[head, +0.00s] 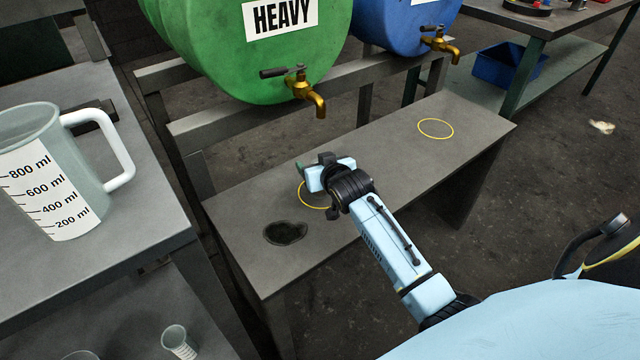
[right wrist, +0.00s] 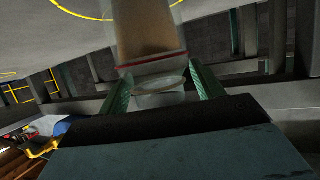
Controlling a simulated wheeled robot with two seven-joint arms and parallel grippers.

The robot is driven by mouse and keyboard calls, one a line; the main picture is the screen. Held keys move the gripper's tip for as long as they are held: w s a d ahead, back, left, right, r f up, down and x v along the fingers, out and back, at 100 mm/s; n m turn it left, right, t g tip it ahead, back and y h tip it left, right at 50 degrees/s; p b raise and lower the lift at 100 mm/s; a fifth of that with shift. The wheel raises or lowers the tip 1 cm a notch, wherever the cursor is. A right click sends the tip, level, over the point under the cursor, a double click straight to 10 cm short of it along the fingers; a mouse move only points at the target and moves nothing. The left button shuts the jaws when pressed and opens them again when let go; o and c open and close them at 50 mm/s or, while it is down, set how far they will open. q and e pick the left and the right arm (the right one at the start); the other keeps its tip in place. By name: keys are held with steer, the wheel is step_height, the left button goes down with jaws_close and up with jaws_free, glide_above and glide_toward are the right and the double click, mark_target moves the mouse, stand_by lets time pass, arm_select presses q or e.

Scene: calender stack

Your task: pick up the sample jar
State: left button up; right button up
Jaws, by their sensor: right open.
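The sample jar (right wrist: 148,35) is a clear vessel with brownish-amber contents and a red line around it; it shows in the right wrist view. My right gripper (right wrist: 160,72) is open, with its two green fingers on either side of the jar's near end. I cannot tell whether either finger touches it. In the head view my right gripper (head: 303,170) is at the bench by a yellow ring (head: 309,203), and the jar is hidden behind it. My left gripper is not in view.
A green drum (head: 220,50) with a brass tap (head: 312,95) and a blue drum (head: 398,22) stand behind. A measuring jug (head: 65,165) is at left.

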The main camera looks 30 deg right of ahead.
steer(key=c, duration=1.3)
steer(key=shift+o, duration=0.2)
steer(key=shift+r, duration=0.1)
